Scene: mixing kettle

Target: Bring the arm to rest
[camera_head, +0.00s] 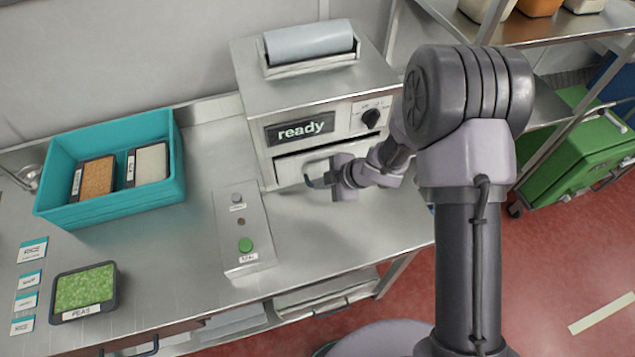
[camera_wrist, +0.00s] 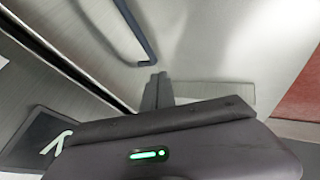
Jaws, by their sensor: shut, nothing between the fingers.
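My gripper (camera_head: 343,176) is in front of the steel machine with the "ready" display (camera_head: 300,129), close to its dark handle (camera_head: 315,182). In the wrist view my gripper (camera_wrist: 157,90) has its two fingers together with nothing between them. The handle (camera_wrist: 138,32) shows beyond the fingertips, apart from them in the picture. My arm reaches in from the right, bent over the counter. The exact gap between gripper and handle is hard to tell.
A control box (camera_head: 242,229) with a green button stands on the counter (camera_head: 185,258). A teal bin (camera_head: 110,205) holds two labelled trays at left. A tray of peas (camera_head: 85,291) lies in front. A shelf (camera_head: 530,32) and a green case (camera_head: 585,160) are at right.

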